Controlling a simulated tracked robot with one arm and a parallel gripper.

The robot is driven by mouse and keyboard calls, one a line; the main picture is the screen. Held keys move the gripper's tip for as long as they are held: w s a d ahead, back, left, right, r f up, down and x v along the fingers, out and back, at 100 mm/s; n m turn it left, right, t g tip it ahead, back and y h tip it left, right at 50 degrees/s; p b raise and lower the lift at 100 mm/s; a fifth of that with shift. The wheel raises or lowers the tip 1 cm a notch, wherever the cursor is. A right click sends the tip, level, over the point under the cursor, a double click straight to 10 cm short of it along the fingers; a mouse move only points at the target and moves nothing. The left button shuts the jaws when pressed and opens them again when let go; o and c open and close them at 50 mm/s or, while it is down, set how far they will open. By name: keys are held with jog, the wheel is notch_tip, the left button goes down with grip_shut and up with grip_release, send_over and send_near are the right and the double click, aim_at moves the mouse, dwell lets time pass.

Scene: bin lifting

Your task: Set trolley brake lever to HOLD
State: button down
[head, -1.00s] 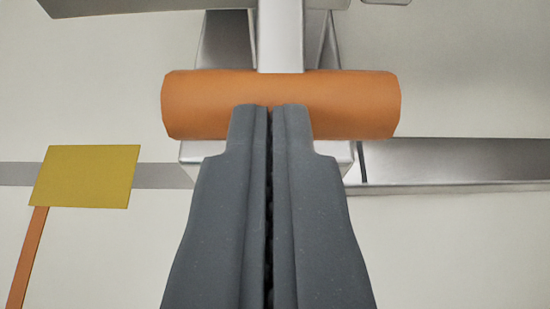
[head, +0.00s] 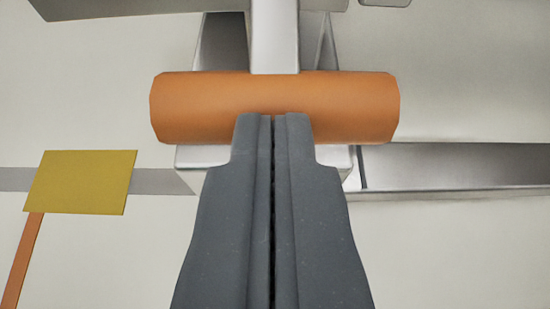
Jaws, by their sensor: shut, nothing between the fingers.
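The brake lever shows as an orange cylindrical grip (head: 200,107) lying crosswise on a pale metal bar (head: 275,40) that runs up from its middle. My gripper (head: 273,116) is shut and empty. Its dark grey fingertips overlap the lower middle of the orange grip in the picture. I cannot tell whether they touch it. A metal block (head: 203,155) behind the grip is partly hidden by the fingers. No HOLD marking can be read in this view.
A yellow plate (head: 80,182) on an orange strip (head: 20,262) is at the left. A metal rail (head: 450,165) runs off to the right. A grey metal edge (head: 130,8) crosses the top.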

jog(key=s+p, duration=0.1)
jog(key=s, duration=1)
jog(key=shift+s+d+f, duration=0.2)
jog(key=shift+s+f, duration=0.1)
